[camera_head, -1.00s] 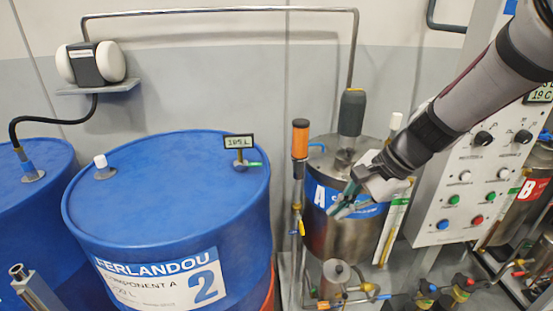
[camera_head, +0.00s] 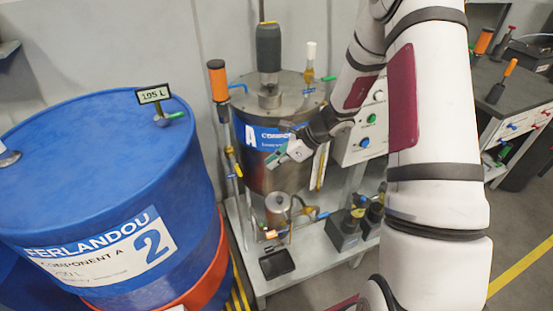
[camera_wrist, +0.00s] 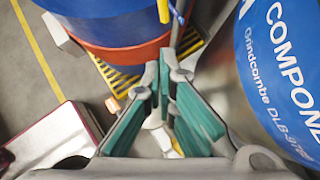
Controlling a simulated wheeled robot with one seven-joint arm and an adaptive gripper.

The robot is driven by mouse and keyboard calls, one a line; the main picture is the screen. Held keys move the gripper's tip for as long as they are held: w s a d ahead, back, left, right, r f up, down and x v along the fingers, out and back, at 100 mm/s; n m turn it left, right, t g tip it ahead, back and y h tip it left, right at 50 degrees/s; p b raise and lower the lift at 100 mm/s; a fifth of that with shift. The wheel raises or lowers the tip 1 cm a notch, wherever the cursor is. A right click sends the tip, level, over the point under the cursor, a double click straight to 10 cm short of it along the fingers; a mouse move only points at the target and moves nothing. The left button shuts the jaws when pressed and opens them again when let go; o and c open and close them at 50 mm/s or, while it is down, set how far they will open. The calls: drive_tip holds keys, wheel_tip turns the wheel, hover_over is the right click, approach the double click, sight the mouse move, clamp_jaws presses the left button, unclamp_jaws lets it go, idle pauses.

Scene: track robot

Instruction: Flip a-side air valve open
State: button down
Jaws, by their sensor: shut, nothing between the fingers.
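The A tank (camera_head: 258,165), a steel cylinder with a blue label, stands right of the blue drum. A vertical pipe with an orange-topped filter (camera_head: 217,80) runs along its left side and carries a yellow lever (camera_head: 232,158). A blue handle (camera_head: 238,87) sits near the pipe's top. I cannot tell for certain which of these is the air valve. My gripper (camera_head: 272,161) is shut and empty in front of the tank's label, right of the pipe and apart from the yellow lever. In the wrist view its teal-padded fingers (camera_wrist: 163,72) point toward the drum's base, with the tank label at right.
The blue drum (camera_head: 90,165) stands close on the left. A control panel (camera_head: 365,135) is behind my arm. Floor at lower right is free.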

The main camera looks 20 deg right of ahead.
sight(237, 168)
drive_tip(key=w+a+f, duration=0.4)
drive_tip(key=a+f, duration=0.1)
drive_tip(key=a, duration=0.1)
drive_tip(key=shift+w+a, duration=0.2)
drive_tip(key=shift+a, duration=0.05)
drive_tip(key=shift+f, duration=0.1)
drive_tip(key=shift+w+a+f+y+b, duration=0.1)
drive_tip(key=shift+a+f+y+b, duration=0.1)
drive_tip(key=shift+a+y+b, duration=0.2)
drive_tip(key=shift+w+a+f+y+b, duration=0.15)
drive_tip(key=shift+a+y, duration=0.15)
drive_tip(key=shift+a, duration=0.2)
